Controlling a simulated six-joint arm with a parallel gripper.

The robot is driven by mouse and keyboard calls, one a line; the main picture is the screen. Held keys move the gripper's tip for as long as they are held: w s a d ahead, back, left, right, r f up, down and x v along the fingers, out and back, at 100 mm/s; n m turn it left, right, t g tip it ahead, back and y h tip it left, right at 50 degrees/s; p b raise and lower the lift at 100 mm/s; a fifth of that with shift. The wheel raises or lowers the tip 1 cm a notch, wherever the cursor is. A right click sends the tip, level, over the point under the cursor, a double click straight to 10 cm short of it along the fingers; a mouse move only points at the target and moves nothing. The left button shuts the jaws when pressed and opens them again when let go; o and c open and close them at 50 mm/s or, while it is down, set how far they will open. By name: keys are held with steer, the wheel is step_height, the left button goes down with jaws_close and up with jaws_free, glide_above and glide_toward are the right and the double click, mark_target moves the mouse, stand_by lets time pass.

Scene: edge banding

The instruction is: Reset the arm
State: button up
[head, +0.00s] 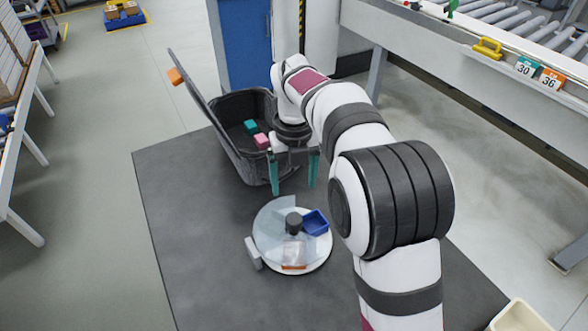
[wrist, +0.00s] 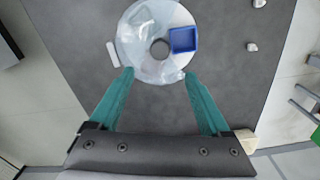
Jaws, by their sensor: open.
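My gripper (head: 295,186) is open and empty, its two teal fingers pointing down. In the head view it hangs in front of the dark bin and beyond the round white turntable (head: 318,262). In the wrist view the spread fingers of my gripper (wrist: 158,78) reach toward the near edge of the turntable (wrist: 150,70), with nothing between them. My arm is stretched out over the dark mat. I cannot tell the exact height of the fingertips above the mat.
The dark bin (head: 229,138), lid raised, holds a teal block (head: 250,126) and a pink block (head: 261,141). A blue tray (head: 315,222), a dark knob (head: 294,223) and a clear packet (head: 293,251) sit on the turntable. A roller conveyor (head: 480,60) stands right. The mat's (head: 190,230) left part is clear.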

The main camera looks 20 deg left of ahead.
step_height(320, 180, up, 4)
steer(key=shift+f, duration=0.1)
stand_by(0.4)
steer(key=s+d+r+n, duration=0.4)
steer(key=s+d+n, duration=0.7)
steer(key=s+d, duration=0.15)
steer(key=s+d+f+n+y, duration=0.1)
steer(key=s+d+f+n, duration=0.2)
steer(key=s+n, duration=0.3)
steer(key=s+d+f+n, duration=0.3)
steer(key=s+n, duration=0.4)
steer(key=s, duration=0.3)
steer(key=shift+d+f+y, duration=0.2)
steer(key=shift+f+y, duration=0.15)
steer(key=shift+y, duration=0.05)
